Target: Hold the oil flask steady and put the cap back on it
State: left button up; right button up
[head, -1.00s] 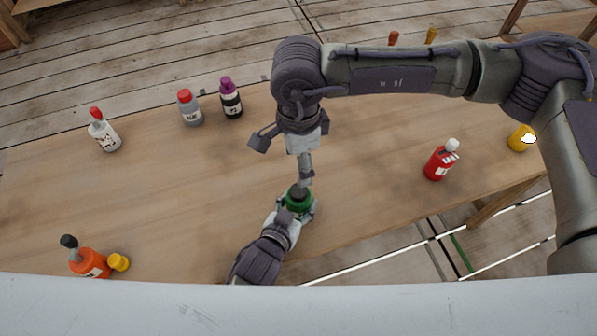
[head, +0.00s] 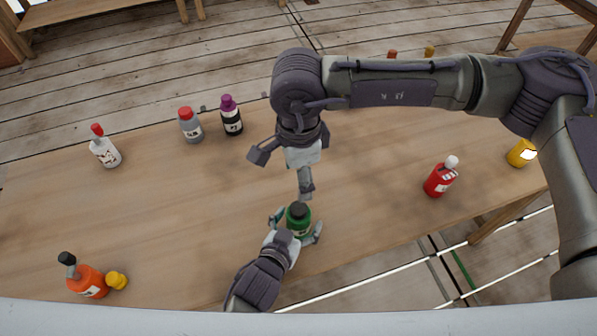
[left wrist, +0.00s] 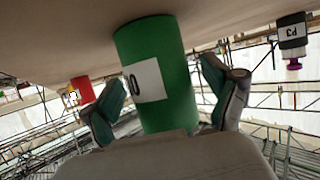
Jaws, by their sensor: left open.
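The green oil flask (head: 297,230) stands upright near the table's front edge. A black cap (head: 299,211) sits on its top; I cannot tell how firmly it is seated. My left gripper (head: 297,226) is open around the flask, one finger on each side. In the left wrist view, the green flask with its white label (left wrist: 163,75) appears between the spread fingers (left wrist: 166,108), with gaps on both sides; its cap is hidden there. My right gripper (head: 306,196) is just above and behind the cap, its fingers seen edge-on with nothing visible in them.
White (head: 106,152), grey (head: 191,128) and black (head: 232,122) flasks stand along the back. Red (head: 439,181) and yellow (head: 521,154) flasks are right. The table's middle left is clear.

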pick_arm(q)
jog(key=v, duration=1.1)
jog(key=shift+s+a+r, duration=0.1)
jog(key=shift+s+r, duration=0.1)
jog(key=shift+s, duration=0.15)
